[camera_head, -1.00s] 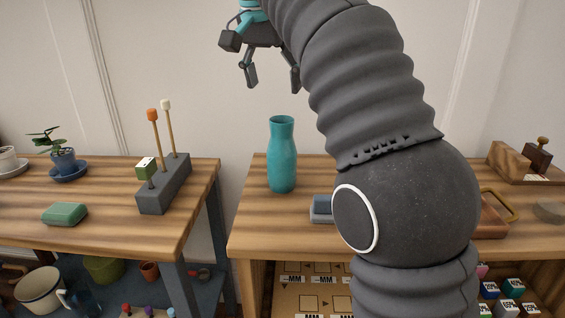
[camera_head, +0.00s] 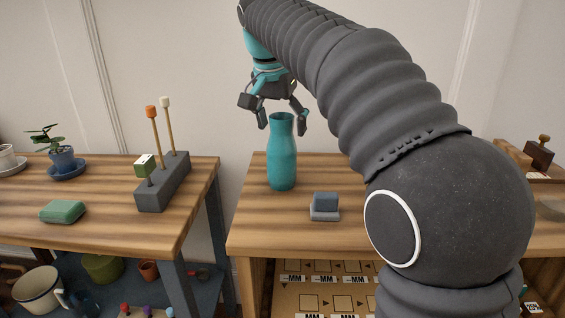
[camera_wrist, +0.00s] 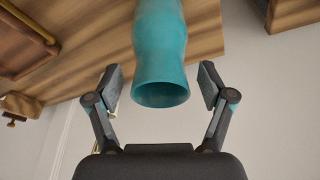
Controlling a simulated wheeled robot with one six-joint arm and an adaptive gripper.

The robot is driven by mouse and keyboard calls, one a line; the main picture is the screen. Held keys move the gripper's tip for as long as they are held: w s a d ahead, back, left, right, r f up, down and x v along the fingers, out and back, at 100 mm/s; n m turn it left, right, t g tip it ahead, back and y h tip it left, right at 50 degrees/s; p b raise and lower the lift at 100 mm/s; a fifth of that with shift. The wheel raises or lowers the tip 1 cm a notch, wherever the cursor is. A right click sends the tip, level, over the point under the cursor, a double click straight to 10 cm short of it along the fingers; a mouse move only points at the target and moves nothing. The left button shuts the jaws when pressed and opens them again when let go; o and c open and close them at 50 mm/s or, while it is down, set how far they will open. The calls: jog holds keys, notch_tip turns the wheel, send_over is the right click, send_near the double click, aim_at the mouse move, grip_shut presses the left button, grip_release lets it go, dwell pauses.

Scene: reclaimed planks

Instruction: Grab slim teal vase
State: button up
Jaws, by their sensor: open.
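The slim teal vase (camera_head: 283,160) stands upright on the right-hand wooden table, near its left end. My gripper (camera_head: 282,122) is open above it, pointing down, with its fingertips at about the height of the vase's mouth in the head view. In the wrist view the vase (camera_wrist: 160,45) shows with its open mouth toward the camera, between the two spread fingers of my gripper (camera_wrist: 160,82). A gap shows on each side, and neither finger appears to touch it.
A small blue-grey block (camera_head: 325,205) lies right of the vase on the table (camera_head: 265,232). The left table holds a grey block with upright sticks (camera_head: 164,185), a green soap-like block (camera_head: 62,211) and a potted plant (camera_head: 62,158). A gap separates the tables.

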jog(key=shift+w+f, duration=0.1)
jog(key=shift+f, duration=0.2)
jog(key=shift+c, duration=0.3)
grip_shut()
